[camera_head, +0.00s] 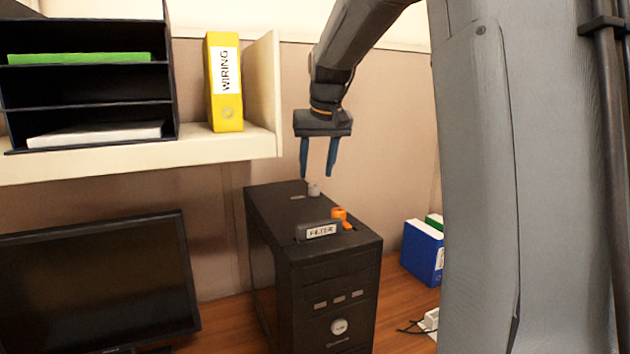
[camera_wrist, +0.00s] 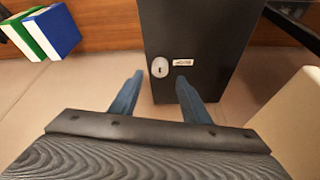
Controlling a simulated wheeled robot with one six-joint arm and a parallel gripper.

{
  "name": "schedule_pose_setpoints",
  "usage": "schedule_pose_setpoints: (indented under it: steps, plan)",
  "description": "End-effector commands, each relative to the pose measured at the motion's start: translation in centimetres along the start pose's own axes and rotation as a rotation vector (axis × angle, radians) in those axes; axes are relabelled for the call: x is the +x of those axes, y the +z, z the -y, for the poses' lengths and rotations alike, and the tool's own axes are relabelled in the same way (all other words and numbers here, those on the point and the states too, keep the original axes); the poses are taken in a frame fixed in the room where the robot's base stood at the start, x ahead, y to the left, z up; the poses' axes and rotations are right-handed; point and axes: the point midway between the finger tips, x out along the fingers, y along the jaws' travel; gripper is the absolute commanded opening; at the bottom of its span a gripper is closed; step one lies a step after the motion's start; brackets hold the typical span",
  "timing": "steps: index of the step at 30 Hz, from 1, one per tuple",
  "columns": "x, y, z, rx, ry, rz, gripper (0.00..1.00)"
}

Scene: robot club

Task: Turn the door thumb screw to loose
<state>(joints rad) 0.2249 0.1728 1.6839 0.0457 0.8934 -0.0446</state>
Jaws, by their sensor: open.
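A black computer case (camera_head: 312,285) stands on the desk. A small light grey thumb screw (camera_head: 314,189) sits upright on its top near the back, with a small label (camera_head: 298,197) to its left. In the wrist view, the thumb screw (camera_wrist: 159,67) shows as a round pale head with a dark mark, and the label (camera_wrist: 183,62) beside it is too small to read surely. My gripper (camera_head: 316,175) points down above the thumb screw, open and empty. In the wrist view, the blue fingers (camera_wrist: 159,77) appear on either side of it, apparently without touching.
An orange knob (camera_head: 339,214) and a dark block labelled FILTER (camera_head: 320,231) are nearer the case front. A shelf (camera_head: 220,146) with a yellow WIRING binder (camera_head: 224,85) is at left. A monitor (camera_head: 95,280) stands below. Blue and green binders (camera_head: 423,252) stand right.

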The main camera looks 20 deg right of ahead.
Motion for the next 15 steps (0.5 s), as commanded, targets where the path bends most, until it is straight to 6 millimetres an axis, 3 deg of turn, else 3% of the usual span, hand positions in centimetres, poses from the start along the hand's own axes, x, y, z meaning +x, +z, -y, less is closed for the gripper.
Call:
schedule_pose_setpoints:
  steps: [6, 15]
  plan:
    - [3.1, 0.0, -0.1, 0.001, 0.0, 0.003, 0.43]
    - [4.7, 0.0, -0.2, 0.004, 0.001, 0.0, 0.43]
